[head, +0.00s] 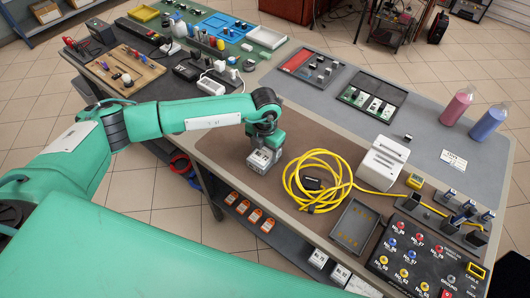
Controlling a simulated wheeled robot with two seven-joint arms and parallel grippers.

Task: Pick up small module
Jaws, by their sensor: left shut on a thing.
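My left gripper (265,146) points down over the brown mat near the middle of the table. It is shut on a small grey-white box, which I take to be the small module (261,161). The module has dark markings on its side. The gripper hides its top, and I cannot tell whether its underside touches the mat. My right gripper is not in view.
A coiled yellow cable (318,182) lies just right of the module. Trays and bottles crowd the far left.

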